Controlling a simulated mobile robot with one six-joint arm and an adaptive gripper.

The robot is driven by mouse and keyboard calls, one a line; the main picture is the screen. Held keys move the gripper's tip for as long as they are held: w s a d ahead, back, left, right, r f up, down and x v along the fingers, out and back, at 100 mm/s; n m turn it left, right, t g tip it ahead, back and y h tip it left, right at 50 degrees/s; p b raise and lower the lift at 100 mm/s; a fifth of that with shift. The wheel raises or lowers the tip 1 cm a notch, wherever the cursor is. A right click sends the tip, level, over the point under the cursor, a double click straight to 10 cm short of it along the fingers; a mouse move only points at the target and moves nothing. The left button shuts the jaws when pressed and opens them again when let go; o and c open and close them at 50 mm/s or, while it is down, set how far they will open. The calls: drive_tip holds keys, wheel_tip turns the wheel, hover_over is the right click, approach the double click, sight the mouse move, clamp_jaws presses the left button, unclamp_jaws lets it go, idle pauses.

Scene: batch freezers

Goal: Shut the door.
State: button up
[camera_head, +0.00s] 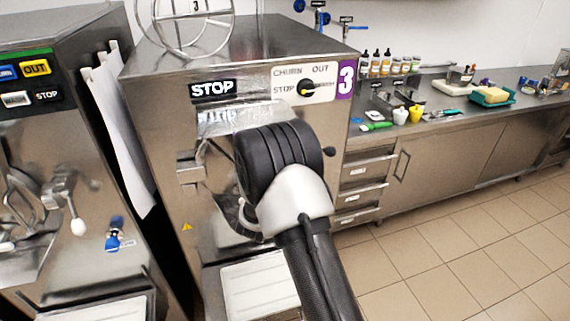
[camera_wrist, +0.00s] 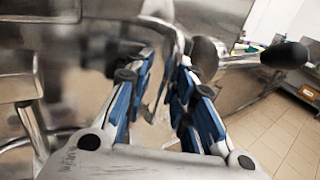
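The steel batch freezer marked 3 (camera_head: 262,57) stands in the middle of the head view. My arm covers most of its door, so how far the door stands open cannot be told there. A black ball knob (camera_head: 329,152) shows just right of my wrist; in the wrist view a black knob (camera_wrist: 284,55) sits on a metal rod at the right. My gripper (camera_wrist: 160,95) shows two blue-padded fingers standing apart. A curved metal piece (camera_wrist: 160,50) lies between and beyond the fingertips; contact with it is unclear. In the head view the fingers are mostly hidden behind my wrist.
Another freezer (camera_head: 60,180) stands close on the left, with white sheets (camera_head: 120,130) hanging in the gap. A white tray (camera_head: 260,290) is below the door. A steel counter (camera_head: 480,120) with bottles and tools runs along the right. The tiled floor (camera_head: 470,260) there is clear.

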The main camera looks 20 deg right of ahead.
drive_tip(key=shift+d, duration=0.1)
drive_tip(key=shift+s, duration=0.15)
drive_tip(key=v, duration=1.2)
